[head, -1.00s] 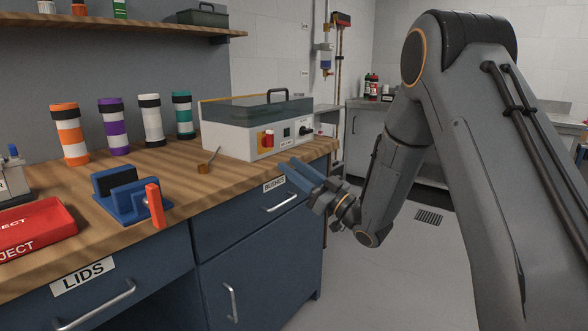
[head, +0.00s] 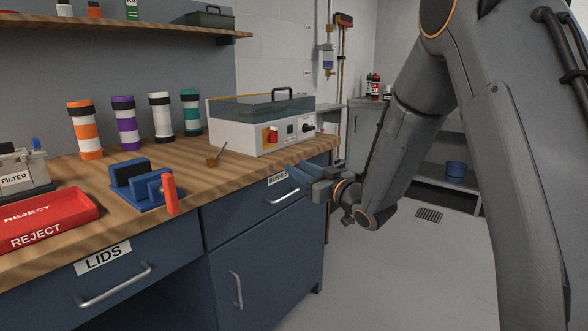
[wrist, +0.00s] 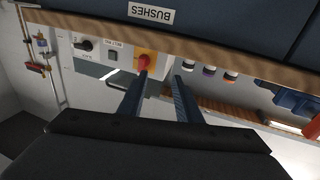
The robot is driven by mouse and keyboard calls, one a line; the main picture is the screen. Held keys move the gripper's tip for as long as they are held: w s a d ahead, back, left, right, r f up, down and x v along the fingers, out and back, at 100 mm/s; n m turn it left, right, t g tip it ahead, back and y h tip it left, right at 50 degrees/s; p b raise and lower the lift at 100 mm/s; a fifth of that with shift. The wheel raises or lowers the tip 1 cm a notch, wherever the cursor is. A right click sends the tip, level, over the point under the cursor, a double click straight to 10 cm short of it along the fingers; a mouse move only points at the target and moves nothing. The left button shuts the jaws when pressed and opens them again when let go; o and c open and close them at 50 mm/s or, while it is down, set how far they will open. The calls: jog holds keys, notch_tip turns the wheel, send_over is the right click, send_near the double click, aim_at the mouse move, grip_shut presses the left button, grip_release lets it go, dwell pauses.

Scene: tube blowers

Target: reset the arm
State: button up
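My gripper (head: 322,184) is in front of the bench's right end, beside the drawer labelled BUSHES (head: 278,179). In the wrist view its two blue fingers (wrist: 160,80) stand apart with nothing between them. The wrist picture is upside down, with the BUSHES label (wrist: 151,12) at its top. My forearm hangs down at the right of the head view, bent at the wrist. Parts of the gripper are foreshortened in the head view.
On the bench stand a white machine (head: 262,130) with a clear lid, several striped tubes (head: 126,124), a blue fixture (head: 140,184) with an orange handle and a red REJECT tray (head: 40,222). A blue bucket (head: 456,172) sits at the back right.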

jog(key=s+d+f+m+g+h, duration=0.25)
jog(key=s+d+h, duration=0.2)
jog(key=s, duration=0.25)
jog(key=s+d+f+m+g+h, duration=0.2)
jog(key=s+d+f+g+h, duration=0.2)
jog(key=s+h, duration=0.3)
jog(key=s+d+f+m+g+p, duration=0.15)
jog(key=s+g, duration=0.65)
jog(key=s, duration=2.1)
jog(key=d+r+m+p, duration=0.2)
jog(key=d+r+p, duration=0.4)
jog(key=p, duration=0.7)
jog(key=shift+w+d+r, duration=0.3)
jog(key=shift+d+r, duration=0.05)
jog(key=shift+d, duration=0.35)
